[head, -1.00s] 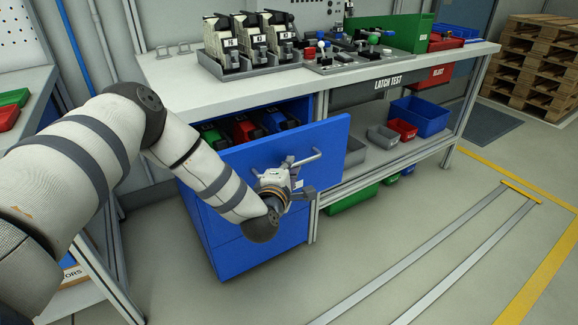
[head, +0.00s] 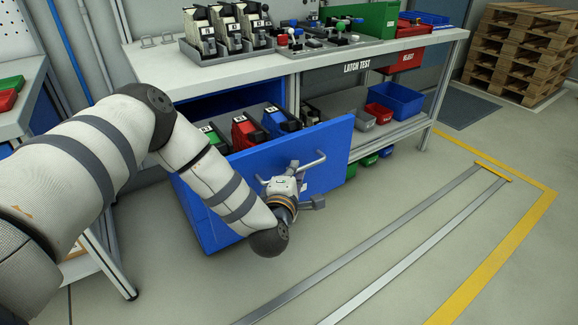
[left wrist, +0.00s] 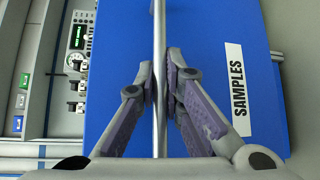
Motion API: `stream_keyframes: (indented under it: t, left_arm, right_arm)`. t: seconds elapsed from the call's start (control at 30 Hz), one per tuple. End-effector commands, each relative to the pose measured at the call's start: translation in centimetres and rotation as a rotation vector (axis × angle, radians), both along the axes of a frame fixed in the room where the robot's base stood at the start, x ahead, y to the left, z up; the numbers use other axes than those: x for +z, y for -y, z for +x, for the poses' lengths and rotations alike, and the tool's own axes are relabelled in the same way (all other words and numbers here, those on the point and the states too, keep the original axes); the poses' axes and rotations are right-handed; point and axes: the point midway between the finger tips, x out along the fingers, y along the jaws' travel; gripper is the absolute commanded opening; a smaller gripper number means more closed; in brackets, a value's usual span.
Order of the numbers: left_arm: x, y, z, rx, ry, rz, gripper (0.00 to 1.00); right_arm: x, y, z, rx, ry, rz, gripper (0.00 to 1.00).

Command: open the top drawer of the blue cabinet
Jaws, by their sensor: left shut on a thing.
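The blue cabinet (head: 207,222) stands under the left part of the bench. Its top drawer (head: 335,140) is pulled well out, with green, red and blue items inside. My left gripper (head: 301,180) is at the drawer's front, shut on its metal bar handle (head: 312,162). In the left wrist view the handle (left wrist: 159,60) runs between the two fingers (left wrist: 160,95), over the blue drawer front (left wrist: 215,60) with its SAMPLES label (left wrist: 237,92). My right gripper is in neither view.
A lower shelf (head: 350,105) carries grey, red and blue bins. The floor in front, with two metal rails (head: 400,235), is clear.

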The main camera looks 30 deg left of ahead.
Motion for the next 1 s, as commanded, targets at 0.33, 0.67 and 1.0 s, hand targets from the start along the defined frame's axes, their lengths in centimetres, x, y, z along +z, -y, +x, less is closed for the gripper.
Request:
stream_keyframes:
  t: [0.33,0.67,1.0]
  left_arm:
    - [0.09,1.18,-0.45,0.001,0.003,-0.002,0.0]
    - [0.07,1.25,-0.49,0.001,0.003,-0.002,0.0]
    - [0.05,1.23,-0.49,0.001,0.003,-0.001,0.3]
  right_arm:
    - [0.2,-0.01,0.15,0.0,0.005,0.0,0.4]
    - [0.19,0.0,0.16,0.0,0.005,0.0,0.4]
    - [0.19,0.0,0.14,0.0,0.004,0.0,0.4]
